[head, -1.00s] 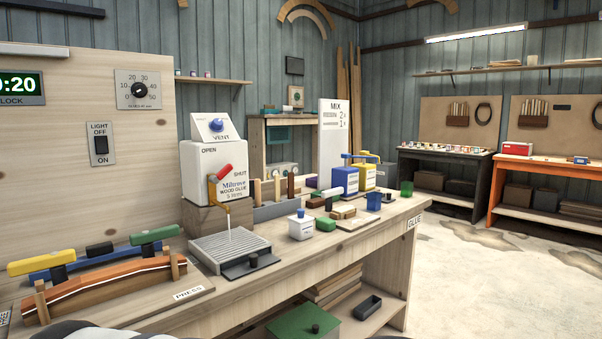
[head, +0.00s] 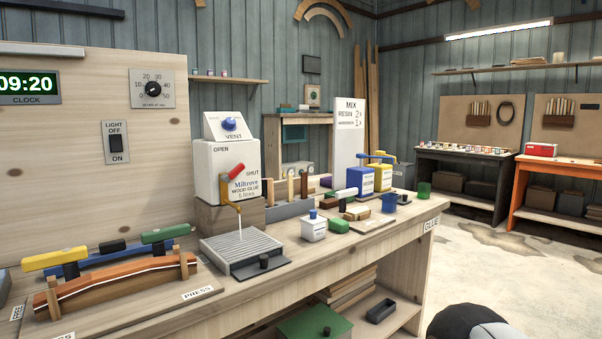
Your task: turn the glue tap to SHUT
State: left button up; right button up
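The glue tap (head: 231,192) is a brass spout with a red lever handle (head: 234,172). It sits on the front of the white wood glue box (head: 212,172), which is marked OPEN at upper left and SHUT at right. The lever slants up and to the right, its red end between the two words and left of SHUT. A thin pale stream of glue (head: 240,226) hangs from the spout down to the ridged grey drip tray (head: 232,250). Neither of my grippers shows in the head view.
The clamped orange curved piece (head: 118,284) lies at front left. Blue and yellow cans (head: 361,180) stand farther right. The floor at right is open.

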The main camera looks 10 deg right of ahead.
aim_at(233, 172)
jog(key=i+l, duration=0.15)
jog(key=l, duration=0.2)
jog(key=i+l+u, duration=0.15)
jog(key=l, duration=0.2)
jog(key=i+l, duration=0.1)
jog(key=l, duration=0.3)
jog(key=u, duration=0.05)
